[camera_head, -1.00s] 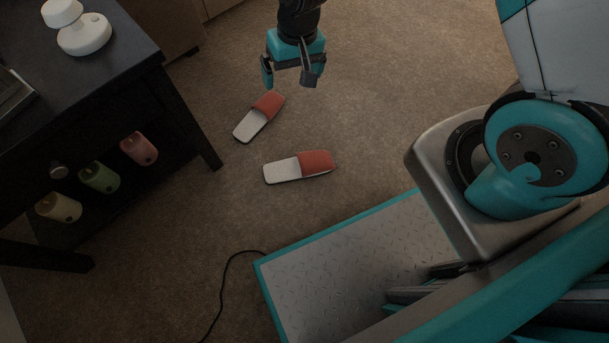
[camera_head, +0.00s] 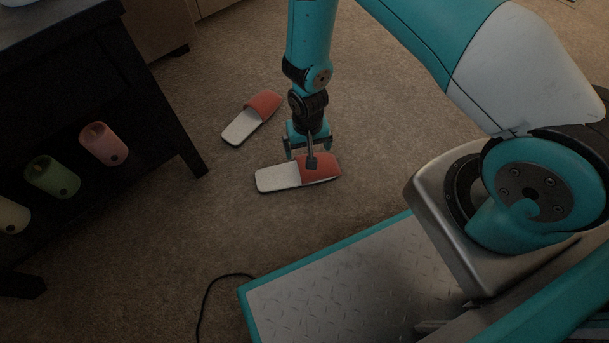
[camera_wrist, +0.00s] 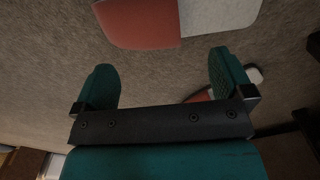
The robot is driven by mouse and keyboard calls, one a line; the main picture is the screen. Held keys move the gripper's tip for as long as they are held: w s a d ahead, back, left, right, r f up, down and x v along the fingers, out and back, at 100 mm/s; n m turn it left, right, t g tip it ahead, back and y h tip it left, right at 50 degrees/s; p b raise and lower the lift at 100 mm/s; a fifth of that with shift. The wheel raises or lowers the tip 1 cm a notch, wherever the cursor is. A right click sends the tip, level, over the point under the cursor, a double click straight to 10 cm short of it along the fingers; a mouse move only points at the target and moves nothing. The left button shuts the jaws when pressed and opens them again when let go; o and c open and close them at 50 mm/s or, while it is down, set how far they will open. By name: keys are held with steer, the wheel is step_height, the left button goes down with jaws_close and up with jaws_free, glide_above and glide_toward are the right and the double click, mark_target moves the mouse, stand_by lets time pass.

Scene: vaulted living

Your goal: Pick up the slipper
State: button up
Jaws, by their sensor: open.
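The nearer slipper (camera_head: 279,179), with a white sole and a red strap, lies flat on the carpet in the head view. My gripper (camera_head: 308,154) is open and points down over its red strap, covering part of it; I cannot tell whether it touches. In the wrist view, this slipper (camera_wrist: 143,22) is at the top, beyond the fingertips, and nothing is between the fingers (camera_wrist: 162,76). A second matching slipper (camera_head: 241,127) lies farther back and left; in the wrist view it is mostly hidden behind the right finger, with a pale end (camera_wrist: 254,75) showing.
A black cable (camera_head: 204,300) lies on the carpet at the front. Carpet around the slippers is clear.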

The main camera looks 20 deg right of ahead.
mark_target(294, 174)
steer(key=f+b, duration=0.3)
steer(key=f, duration=0.2)
steer(key=f+b, duration=0.2)
steer(key=shift+w+d+f+b, duration=0.25)
steer(key=shift+d+b, duration=0.05)
steer(key=shift+r, duration=0.1)
steer(key=c, duration=1.3)
